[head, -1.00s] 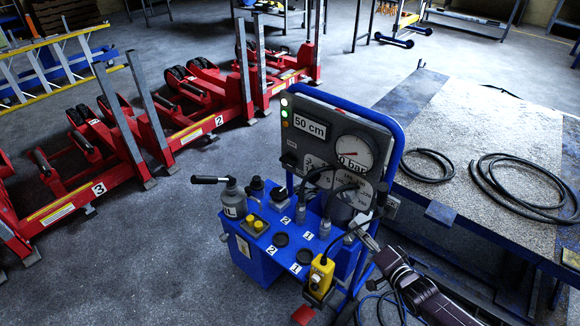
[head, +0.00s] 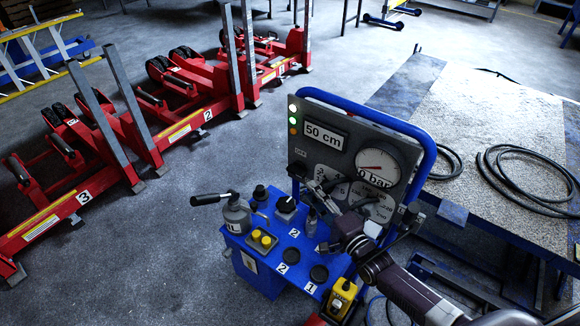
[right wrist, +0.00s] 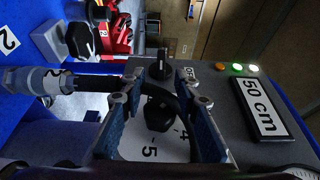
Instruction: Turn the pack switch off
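The blue hydraulic pack (head: 262,272) stands at the centre with an upright grey panel. A black switch knob (right wrist: 158,68) sits beside an OFF label (right wrist: 193,68); the knob also shows on the panel's left side in the head view (head: 299,168). A second black knob (right wrist: 160,110) sits on a numbered dial. My right gripper (right wrist: 160,84) is open, its fingers to either side of these knobs in the wrist picture; contact cannot be told. In the head view my right gripper (head: 325,212) is in front of the panel, partly lost among hoses. My left gripper is out of view.
The panel carries a 50 cm display (head: 325,136), a pressure gauge (head: 378,166) and lit lamps (head: 292,120). A pump lever (head: 208,199) and a yellow pendant (head: 341,296) are on the pack.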

